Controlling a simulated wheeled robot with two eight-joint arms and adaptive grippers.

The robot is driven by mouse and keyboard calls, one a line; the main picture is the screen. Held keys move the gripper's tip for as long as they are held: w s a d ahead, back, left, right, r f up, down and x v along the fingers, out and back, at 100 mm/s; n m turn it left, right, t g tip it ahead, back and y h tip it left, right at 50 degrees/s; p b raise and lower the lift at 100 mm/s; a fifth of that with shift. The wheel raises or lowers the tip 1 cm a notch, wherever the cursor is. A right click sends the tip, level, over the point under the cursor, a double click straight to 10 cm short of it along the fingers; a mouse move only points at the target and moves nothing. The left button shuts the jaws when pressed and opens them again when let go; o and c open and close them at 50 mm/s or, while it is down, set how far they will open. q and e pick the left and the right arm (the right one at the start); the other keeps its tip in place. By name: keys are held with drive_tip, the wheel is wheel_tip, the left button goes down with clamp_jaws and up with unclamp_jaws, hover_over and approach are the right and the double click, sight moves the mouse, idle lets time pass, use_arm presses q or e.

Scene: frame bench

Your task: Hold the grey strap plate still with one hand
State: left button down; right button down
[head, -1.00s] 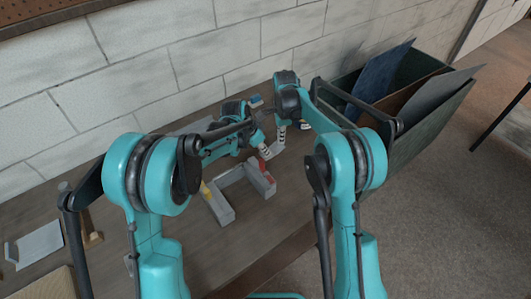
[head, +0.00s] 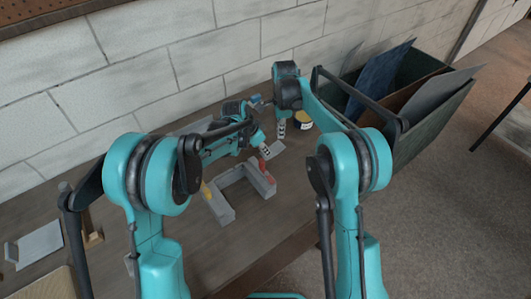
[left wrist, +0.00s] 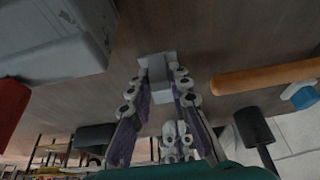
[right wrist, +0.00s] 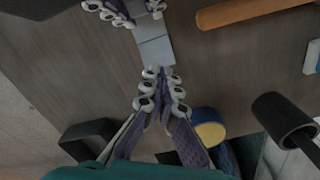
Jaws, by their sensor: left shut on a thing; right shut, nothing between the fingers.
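The grey strap plate (head: 277,147) is a small flat piece beyond the U-shaped grey frame (head: 224,212) on the bench. My left gripper (head: 266,153) is shut on one end of it. In the left wrist view the plate (left wrist: 157,62) sticks out past my left fingertips. In the right wrist view the strap plate (right wrist: 155,50) runs from my left gripper (right wrist: 135,14) towards my right one. My right gripper (head: 281,132) is shut and empty, close to the plate's free end. In the right wrist view its fingertips (right wrist: 160,80) are together. Whether they touch the plate is unclear.
Red (head: 265,172) and yellow (head: 205,192) pieces sit at the frame. A wooden handle (right wrist: 250,12) and a blue-and-yellow round object (right wrist: 208,130) lie near my grippers. A dark green crate (head: 435,120) with upright panels stands at the right. The brick wall (head: 150,70) bounds the bench behind.

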drive_tip(key=shift+d+r, duration=0.1)
drive_tip(key=shift+r, duration=1.95)
use_arm(q)
drive_tip(key=c, duration=1.3)
unclamp_jaws()
drive_tip(key=shift+c, duration=0.2)
drive_tip(key=shift+a+r, duration=0.1)
drive_tip(key=v, duration=1.1)
drive_tip(key=shift+s+r, duration=0.2)
drive_tip(key=shift+r, duration=0.15)
